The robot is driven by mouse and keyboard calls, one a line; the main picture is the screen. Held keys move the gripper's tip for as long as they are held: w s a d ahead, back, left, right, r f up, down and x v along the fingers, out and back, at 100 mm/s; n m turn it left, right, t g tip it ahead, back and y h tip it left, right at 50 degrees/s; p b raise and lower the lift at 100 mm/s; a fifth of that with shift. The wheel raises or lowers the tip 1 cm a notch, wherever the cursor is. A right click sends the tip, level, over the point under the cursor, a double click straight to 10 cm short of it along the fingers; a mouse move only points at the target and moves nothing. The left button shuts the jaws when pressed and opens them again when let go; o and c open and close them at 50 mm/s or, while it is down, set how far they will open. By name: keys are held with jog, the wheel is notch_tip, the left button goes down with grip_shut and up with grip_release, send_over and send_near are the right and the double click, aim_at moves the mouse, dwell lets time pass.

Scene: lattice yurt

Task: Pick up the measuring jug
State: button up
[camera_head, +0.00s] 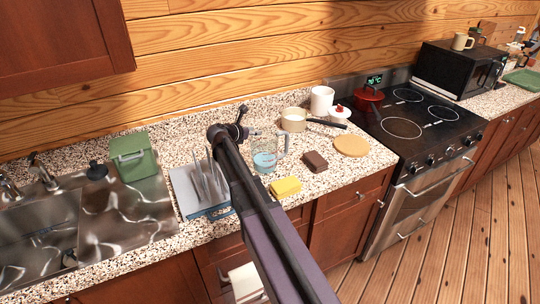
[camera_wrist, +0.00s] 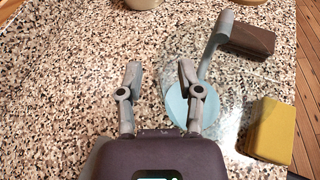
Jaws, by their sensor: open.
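The measuring jug (camera_head: 265,160) is clear with blue in its lower part and stands upright on the speckled counter, its handle on the right. In the wrist view the jug (camera_wrist: 176,105) shows as a pale blue disc with a grey handle (camera_wrist: 214,45), its clear wall hard to make out. In the head view my gripper (camera_head: 241,122) is left of and above the jug, partly hidden by my arm.
A yellow block (camera_head: 286,187) and a brown block (camera_head: 315,161) lie near the jug. Behind are a saucepan (camera_head: 293,119) and a white canister (camera_head: 321,100). A dish rack (camera_head: 187,190) stands left, beside the sink (camera_head: 40,232). A round board (camera_head: 351,146) lies right, before the stove (camera_head: 425,118).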

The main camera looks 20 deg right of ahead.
jog(key=shift+w+d+f, duration=0.2)
jog(key=shift+d, duration=0.3)
grip_shut()
